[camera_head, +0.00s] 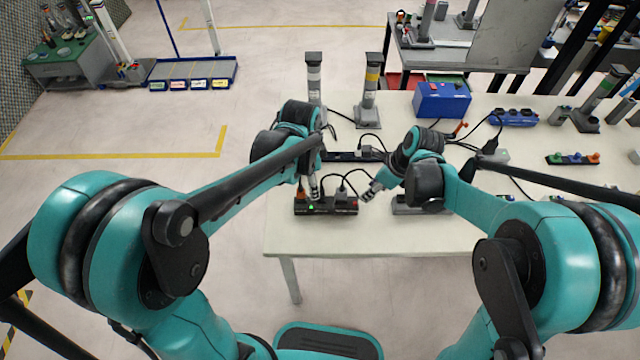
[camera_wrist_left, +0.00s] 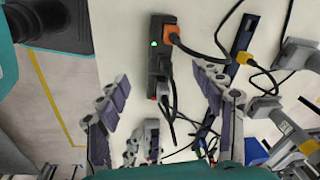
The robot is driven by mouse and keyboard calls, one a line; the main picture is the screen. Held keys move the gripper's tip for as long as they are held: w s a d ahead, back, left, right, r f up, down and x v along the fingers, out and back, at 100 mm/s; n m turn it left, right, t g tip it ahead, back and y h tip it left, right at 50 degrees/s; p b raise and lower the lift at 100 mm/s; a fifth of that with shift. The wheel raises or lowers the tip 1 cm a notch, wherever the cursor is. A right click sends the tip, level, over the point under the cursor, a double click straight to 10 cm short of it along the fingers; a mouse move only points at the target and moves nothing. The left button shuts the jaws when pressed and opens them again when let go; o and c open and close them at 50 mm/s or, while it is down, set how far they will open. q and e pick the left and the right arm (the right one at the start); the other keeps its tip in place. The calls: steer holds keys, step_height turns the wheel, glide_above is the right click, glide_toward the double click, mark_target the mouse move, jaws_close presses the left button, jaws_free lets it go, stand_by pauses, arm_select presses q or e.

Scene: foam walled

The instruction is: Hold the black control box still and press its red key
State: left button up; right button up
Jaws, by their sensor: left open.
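A long black box (camera_head: 327,206) with a small green light lies near the table's front left edge. It also shows in the left wrist view (camera_wrist_left: 155,66), with an orange plug (camera_wrist_left: 171,31) at one end and a grey plug at the other.
The white table (camera_head: 350,238) carries a second black strip (camera_head: 352,156), loose cables, and a blue box (camera_head: 442,101) farther back. Grey posts (camera_head: 368,92) stand at the back edge. A grey block (camera_head: 420,204) lies right of my right gripper. The front strip of table is clear.

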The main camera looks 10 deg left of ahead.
mark_target(320, 199)
arm_select(q)
steer(key=w+f+m, duration=0.1)
steer(key=f, duration=0.1)
steer(key=w+d+f+m+g, duration=0.1)
steer(key=f, duration=0.1)
steer(key=w+d+f+m, duration=0.1)
steer(key=f, duration=0.1)
steer(key=shift+d+g, duration=0.2)
steer(key=shift+g, duration=0.1)
steer(key=shift+m, duration=0.3)
step_height(320, 199, down, 8)
steer(key=shift+r, duration=0.1)
steer(key=c, duration=1.4)
arm_select(e)
jaws_close()
